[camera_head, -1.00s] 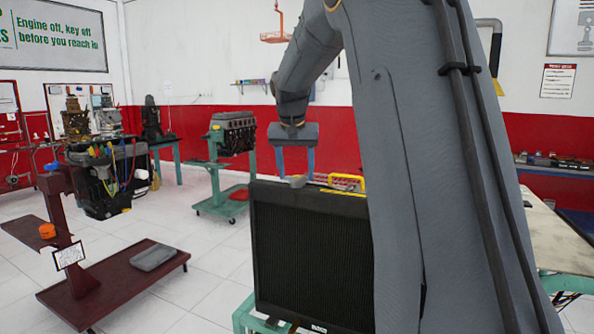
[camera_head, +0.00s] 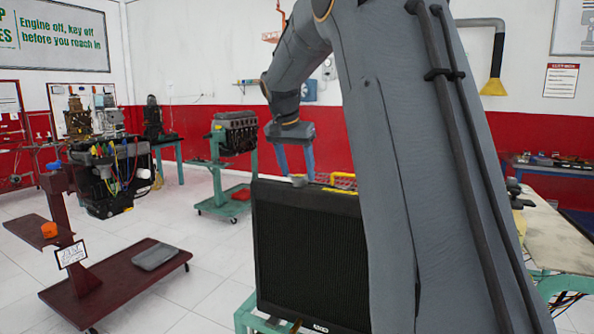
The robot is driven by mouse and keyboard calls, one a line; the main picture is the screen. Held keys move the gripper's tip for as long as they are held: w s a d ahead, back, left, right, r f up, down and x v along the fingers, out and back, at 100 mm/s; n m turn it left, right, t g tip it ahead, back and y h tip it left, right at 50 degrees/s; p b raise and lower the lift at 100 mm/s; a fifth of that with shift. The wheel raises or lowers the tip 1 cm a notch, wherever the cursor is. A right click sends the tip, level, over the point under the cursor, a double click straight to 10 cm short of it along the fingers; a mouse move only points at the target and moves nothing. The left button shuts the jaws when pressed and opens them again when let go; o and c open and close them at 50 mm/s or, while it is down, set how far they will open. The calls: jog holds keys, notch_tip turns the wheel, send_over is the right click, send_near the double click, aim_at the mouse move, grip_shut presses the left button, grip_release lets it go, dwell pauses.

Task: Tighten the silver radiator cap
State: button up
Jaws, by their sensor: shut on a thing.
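The black radiator (camera_head: 308,255) stands upright on a teal stand, with its right side hidden behind my arm. The small silver radiator cap (camera_head: 298,181) shows at the top edge of the radiator, toward its left. My gripper (camera_head: 296,173) points down over the cap, its two blue fingers on either side of it. It is shut on the cap. The exact contact at the fingertips is small and hard to make out.
An engine on a teal stand (camera_head: 233,136) is behind. A wired engine (camera_head: 113,180) on a maroon stand (camera_head: 112,278) is at left. A workbench (camera_head: 553,238) is at right.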

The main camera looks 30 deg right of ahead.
jog(key=o, duration=1)
jog(key=shift+o, duration=0.2)
jog(key=b+v, duration=0.1)
jog(key=v, duration=0.7)
jog(key=shift+b, duration=0.3)
jog(key=shift+f, duration=0.15)
jog(key=s+a+f+n+y, duration=0.1)
jog(key=s+a+f+n, duration=0.15)
jog(key=f, duration=0.35)
jog(key=s+a+f+n, duration=0.1)
jog(key=s+a+f, duration=0.15)
jog(key=f, duration=0.25)
jog(key=s+a+f+n+g+y, duration=0.1)
jog(key=s+a+f+n, duration=0.2)
jog(key=s+a+f, duration=0.3)
jog(key=s+a+f+n+g+y, duration=0.1)
jog(key=s+a+f+n, duration=0.3)
jog(key=s+f, duration=1.2)
jog(key=s+a, duration=0.1)
jog(key=s, duration=0.2)
jog(key=shift+a+f+y, duration=0.3)
jog(key=shift+a, duration=0.1)
